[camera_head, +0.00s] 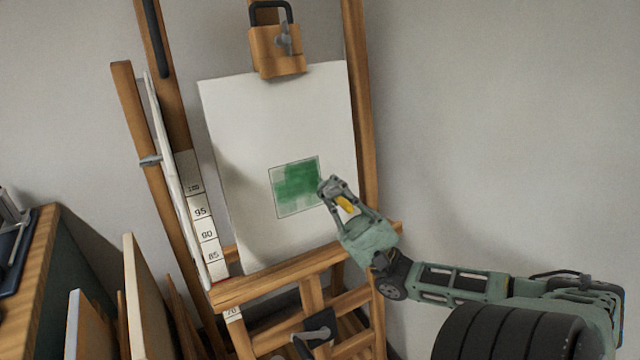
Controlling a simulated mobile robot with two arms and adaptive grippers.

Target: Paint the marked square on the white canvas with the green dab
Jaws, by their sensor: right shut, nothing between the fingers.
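The white canvas (240,125) stands tilted on a wooden easel. The marked square (283,203) is outlined near its middle. Green paint (294,181) covers much of the square, with paler areas along its left and lower parts. My right gripper (327,184) reaches in from the right, with its fingertips at the square's right edge. It is shut with nothing between the fingers. A yellow part shows at the gripper. I cannot tell whether the fingertips touch the canvas. I see no separate green dab. My left gripper is not in view.
The wooden easel (285,285) has a ledge under the canvas and a clamp (277,50) at its top. A numbered scale strip (202,215) runs along its left. Boards (145,300) lean at lower left beside a wood-topped cabinet (40,230). Bare wall lies to the right.

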